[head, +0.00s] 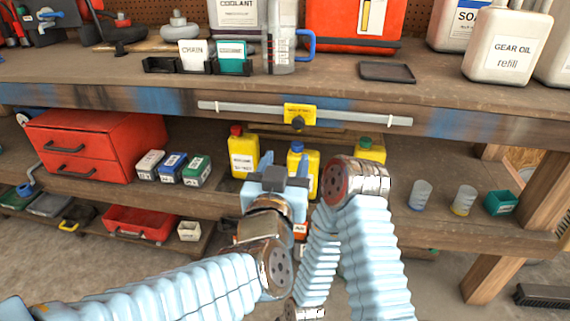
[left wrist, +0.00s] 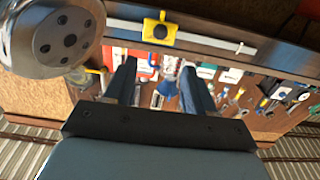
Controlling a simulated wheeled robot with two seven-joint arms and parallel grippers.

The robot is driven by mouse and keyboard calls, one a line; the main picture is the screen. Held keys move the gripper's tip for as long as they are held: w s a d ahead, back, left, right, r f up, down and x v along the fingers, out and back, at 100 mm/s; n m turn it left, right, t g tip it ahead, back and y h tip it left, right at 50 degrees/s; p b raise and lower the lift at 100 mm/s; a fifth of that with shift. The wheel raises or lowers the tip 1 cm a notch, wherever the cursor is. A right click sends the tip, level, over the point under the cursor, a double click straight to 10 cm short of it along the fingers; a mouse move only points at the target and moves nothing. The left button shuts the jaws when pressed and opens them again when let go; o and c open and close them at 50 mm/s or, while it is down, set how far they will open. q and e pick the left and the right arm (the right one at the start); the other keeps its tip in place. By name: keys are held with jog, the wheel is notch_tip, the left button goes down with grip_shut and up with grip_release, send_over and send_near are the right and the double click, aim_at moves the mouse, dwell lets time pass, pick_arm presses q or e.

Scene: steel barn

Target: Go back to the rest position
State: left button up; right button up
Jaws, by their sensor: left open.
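My left gripper (head: 285,164) is in front of the lower shelf of the workbench, close to the yellow bottles. Its two blue fingers stand apart, with nothing seen held between them. The fingers also show in the left wrist view (left wrist: 158,78), apart and empty, with the pegboard tools far behind them. My right arm (head: 370,240) comes up from the bottom, bends at a metal joint beside the left gripper, and runs back down. My right gripper does not show.
Yellow bottles (head: 243,152) stand behind my left gripper, partly hidden. A silver bar (head: 350,118) with a yellow tag crosses the bench's front edge above. A red drawer box (head: 100,148) is left; cups (head: 421,194) are right. The bench leg (head: 510,255) stands at right.

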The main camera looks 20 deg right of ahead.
pick_arm(q)
jog(key=w+a+f+n+g+y, duration=0.1)
jog(key=w+a+f+g+y, duration=0.15)
jog(key=a+f, duration=0.55)
jog(key=w+a+f+n+g+y, duration=0.1)
jog(key=w+a+f+y, duration=0.2)
jog(key=f, duration=0.8)
jog(key=w+a+f+n+g+y, duration=0.15)
jog(key=w+a+f, duration=0.35)
jog(key=f, duration=0.5)
jog(key=s+a+f+n+g+p, duration=0.1)
jog(key=s+a+f+g, duration=0.35)
jog(key=a+f, duration=0.6)
jog(key=s+a+f+n+g, duration=0.2)
jog(key=s+f, duration=0.3)
jog(key=s, duration=0.2)
jog(key=s+a+f+n+g+h, duration=0.1)
jog(key=s+a+f+n+g, duration=0.1)
jog(key=s+f, duration=0.4)
jog(key=shift+s+a+f+g+p, duration=0.15)
jog(key=shift+s+f+g+p, duration=0.15)
jog(key=shift+s, duration=0.7)
